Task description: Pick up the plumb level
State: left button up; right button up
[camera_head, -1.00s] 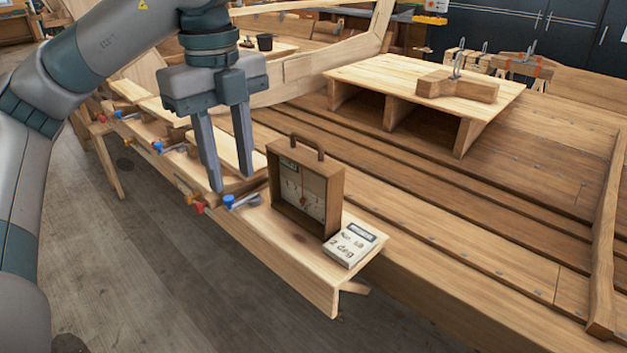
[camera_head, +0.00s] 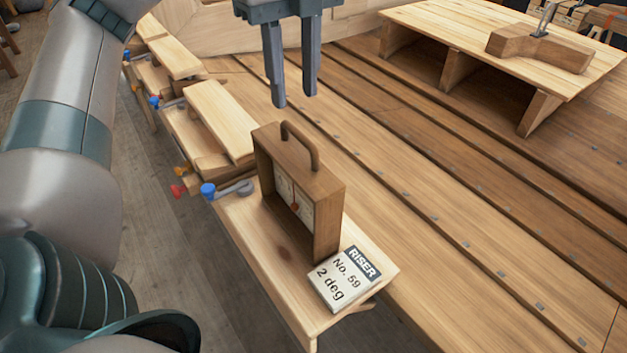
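The plumb level is a wooden box (camera_head: 327,215) with a dial face and a brown arched handle on top. It stands upright on a pale wooden ledge at the hull's edge. My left gripper (camera_head: 295,100) hangs above and behind the box, fingers pointing down. Its two fingers are apart with nothing between them, and they do not touch the handle. My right gripper is not in view.
A white card (camera_head: 345,279) reading "RISER No. 59 2 deg" lies on the ledge (camera_head: 262,245) before the box. A blue-handled clamp (camera_head: 228,190) sits just left of it. A raised wooden platform (camera_head: 450,35) with a wooden block (camera_head: 540,48) stands at the back right.

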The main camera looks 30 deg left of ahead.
aim_at(295, 137)
pick_arm(q)
jog(key=shift+w, duration=0.2)
jog(key=shift+s+r, duration=0.15)
jog(key=shift+s, duration=0.35)
jog(key=shift+w+f, duration=0.25)
jog(key=shift+f, duration=0.5)
notch_tip(295, 137, down, 10)
jog(key=p, duration=0.4)
jog(key=shift+s, duration=0.1)
jog(key=shift+f, duration=0.45)
